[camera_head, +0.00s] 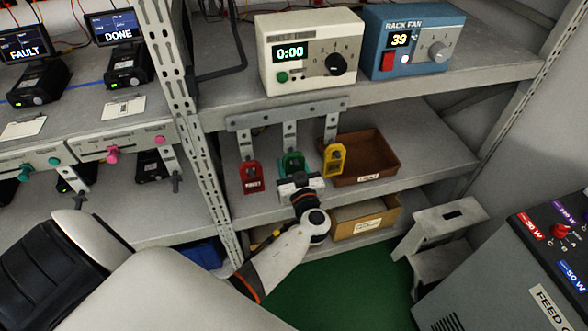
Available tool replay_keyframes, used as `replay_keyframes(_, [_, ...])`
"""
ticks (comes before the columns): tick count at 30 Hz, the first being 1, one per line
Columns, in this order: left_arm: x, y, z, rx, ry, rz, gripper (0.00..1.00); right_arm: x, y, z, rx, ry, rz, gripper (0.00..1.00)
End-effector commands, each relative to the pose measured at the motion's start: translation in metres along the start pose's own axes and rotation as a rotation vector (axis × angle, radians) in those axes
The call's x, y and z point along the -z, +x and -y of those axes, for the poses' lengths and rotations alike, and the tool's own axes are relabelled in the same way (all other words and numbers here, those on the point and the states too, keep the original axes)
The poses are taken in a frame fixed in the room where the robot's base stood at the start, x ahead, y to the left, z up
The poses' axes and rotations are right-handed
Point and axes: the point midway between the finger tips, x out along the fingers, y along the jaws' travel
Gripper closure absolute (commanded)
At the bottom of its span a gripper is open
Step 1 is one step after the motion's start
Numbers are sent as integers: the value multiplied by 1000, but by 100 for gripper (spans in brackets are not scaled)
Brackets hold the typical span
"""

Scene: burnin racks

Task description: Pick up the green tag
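The green tag (292,161) hangs from the middle hook of a grey hook rail (289,115) under the shelf edge. A red tag (252,175) hangs to its left and a yellow tag (334,158) to its right. My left gripper (300,182) is right in front of the green tag's lower part and hides it. I cannot tell whether the fingers touch the tag or how far apart they are. My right gripper is not in view.
A brown tray (371,153) sits on the shelf behind the yellow tag. A cardboard box (365,217) is on the shelf below. A slotted rack post (185,110) stands left of the tags. A grey step stool (436,232) stands at the right.

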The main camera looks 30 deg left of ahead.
Motion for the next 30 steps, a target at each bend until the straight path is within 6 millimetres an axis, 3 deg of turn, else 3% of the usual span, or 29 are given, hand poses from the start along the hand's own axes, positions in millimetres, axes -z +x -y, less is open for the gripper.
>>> replay_keyframes(1, [0, 0, 0, 0, 0, 0, 65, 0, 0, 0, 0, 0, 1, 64])
replay_keyframes(3, [0, 0, 0, 0, 0, 0, 75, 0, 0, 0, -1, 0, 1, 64])
replay_keyframes(14, [-2, 0, 0, 0, -1, -1, 75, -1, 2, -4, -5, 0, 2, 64])
replay_keyframes(19, [-14, -1, 1, 1, -4, 1, 75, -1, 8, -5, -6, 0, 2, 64])
replay_keyframes(26, [-9, -50, 1, 3, -3, -4, 75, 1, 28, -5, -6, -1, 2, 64])
replay_keyframes(30, [-8, -89, 0, 3, -5, -6, 75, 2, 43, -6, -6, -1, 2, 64])
